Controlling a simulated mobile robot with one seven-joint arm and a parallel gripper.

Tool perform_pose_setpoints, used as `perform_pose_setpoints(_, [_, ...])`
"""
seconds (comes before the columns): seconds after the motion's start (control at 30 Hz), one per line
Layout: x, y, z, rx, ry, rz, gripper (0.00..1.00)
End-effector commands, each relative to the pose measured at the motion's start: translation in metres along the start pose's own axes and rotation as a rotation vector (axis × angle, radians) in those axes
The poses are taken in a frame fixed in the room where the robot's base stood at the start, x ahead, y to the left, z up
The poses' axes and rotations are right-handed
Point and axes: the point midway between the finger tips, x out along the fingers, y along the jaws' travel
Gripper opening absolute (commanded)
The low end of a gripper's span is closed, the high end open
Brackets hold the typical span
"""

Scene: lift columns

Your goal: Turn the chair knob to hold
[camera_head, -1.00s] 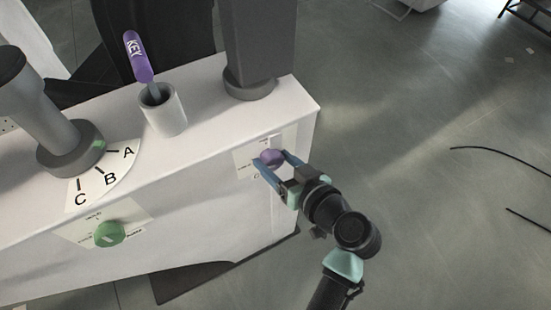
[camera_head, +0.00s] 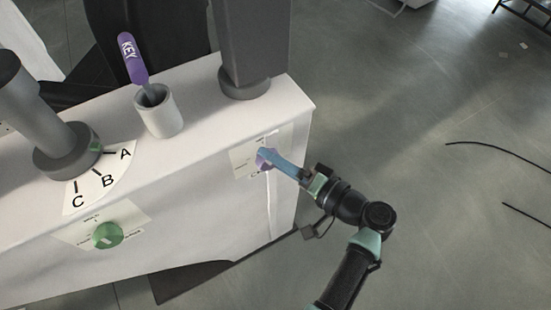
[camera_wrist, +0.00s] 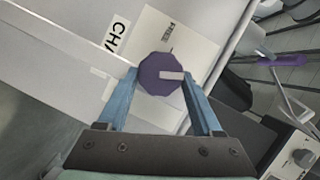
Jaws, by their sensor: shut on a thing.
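The purple chair knob (camera_head: 265,158) is on a white label plate (camera_head: 243,160) on the front of the white console, near its right end. In the wrist view the knob (camera_wrist: 161,74) is faceted, with a pale pointer mark toward the right of the picture. My gripper (camera_head: 268,156) has its blue fingers on either side of the knob, shut on it. The fingers (camera_wrist: 160,88) also show in the wrist view.
A green knob (camera_head: 107,235) is on the console's front at left. On top stand a grey cup (camera_head: 160,114) holding a purple key (camera_head: 132,58), a dark column (camera_head: 245,50) and a grey lever base (camera_head: 68,152) by an A-B-C dial (camera_head: 101,184).

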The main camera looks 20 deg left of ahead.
Motion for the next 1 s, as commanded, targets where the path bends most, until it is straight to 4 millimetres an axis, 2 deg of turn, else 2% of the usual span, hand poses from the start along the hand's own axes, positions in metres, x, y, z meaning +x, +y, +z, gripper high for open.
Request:
perform_pose_setpoints(0.2, [-0.0001,0.0028,-0.0002,0.166,0.002,-0.069,0.12])
perform_pose_setpoints(0.5, [0.0000,0.0041,0.0000,0.318,0.001,-0.132,0.12])
perform_pose_setpoints(1.0, [0.0002,0.0046,0.0005,0.382,0.002,-0.158,0.12])
